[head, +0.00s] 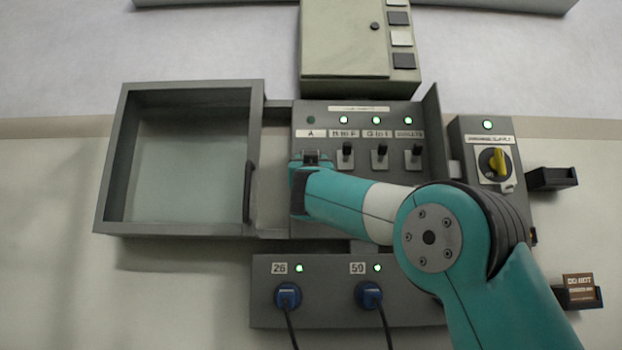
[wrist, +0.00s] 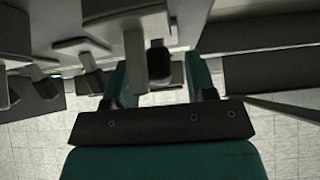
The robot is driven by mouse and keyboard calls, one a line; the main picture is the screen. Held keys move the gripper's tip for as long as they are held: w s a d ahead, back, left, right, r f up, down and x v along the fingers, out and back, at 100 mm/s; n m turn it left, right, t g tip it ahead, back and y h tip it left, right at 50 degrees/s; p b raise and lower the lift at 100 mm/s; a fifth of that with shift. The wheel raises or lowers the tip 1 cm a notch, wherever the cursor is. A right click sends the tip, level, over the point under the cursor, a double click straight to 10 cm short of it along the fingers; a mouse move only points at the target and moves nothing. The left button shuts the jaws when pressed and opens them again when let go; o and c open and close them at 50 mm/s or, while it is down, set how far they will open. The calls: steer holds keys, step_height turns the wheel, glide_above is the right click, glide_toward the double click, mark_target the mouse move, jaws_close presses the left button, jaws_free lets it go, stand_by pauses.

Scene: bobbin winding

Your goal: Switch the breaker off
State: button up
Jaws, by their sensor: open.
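The breaker panel (head: 300,137) has a row of labelled breakers. The lamp (head: 311,120) above the leftmost label, "A", is dark, and the lamps above the other breakers are green. Three black levers (head: 380,149) show to the right. The "A" lever is hidden behind my gripper (head: 311,160) in the head view. In the wrist view my gripper (wrist: 158,84) is open, and a dark-tipped lever (wrist: 158,58) stands between its two teal fingers. I cannot tell whether either finger touches it.
A framed clear cover (head: 185,165) stands to the left of the panel. A yellow rotary switch (head: 492,162) with a green lamp is at the right. Below, two blue plugs (head: 287,295) sit in a socket box. A closed cabinet (head: 343,40) hangs above.

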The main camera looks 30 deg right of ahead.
steer(key=b+v, duration=0.3)
steer(key=v, duration=1.3)
steer(key=shift+s+f, duration=0.2)
steer(key=a+f+n+g+y+p, duration=0.1)
steer(key=a+f+n+g+y, duration=0.15)
steer(key=f+y, duration=0.4)
steer(key=w+a+f+n+g+y+p, duration=0.1)
steer(key=a+f+n+g+y, duration=0.2)
steer(key=f, duration=0.6)
steer(key=a+f+n+g+y+p, duration=0.1)
steer(key=a+f+n+g+y, duration=0.1)
steer(key=a+f+y, duration=0.45)
steer(key=s+a+f+n+g+y+p, duration=0.2)
steer(key=s+a+f+n+g, duration=0.25)
steer(key=s+f+g, duration=0.6)
steer(key=s+a+f+n+g+p, duration=0.1)
steer(key=s+f+g, duration=0.15)
steer(key=s, duration=0.55)
steer(key=s+a+f+n+g, duration=0.1)
steer(key=s+f, duration=0.2)
steer(key=s, duration=0.5)
step_height(320, 180, up, 37)
steer(key=p, duration=3.7)
steer(key=shift+w+a+r+y+p, duration=0.25)
steer(key=shift+w+y+p, duration=0.05)
steer(key=shift+w+p, duration=0.15)
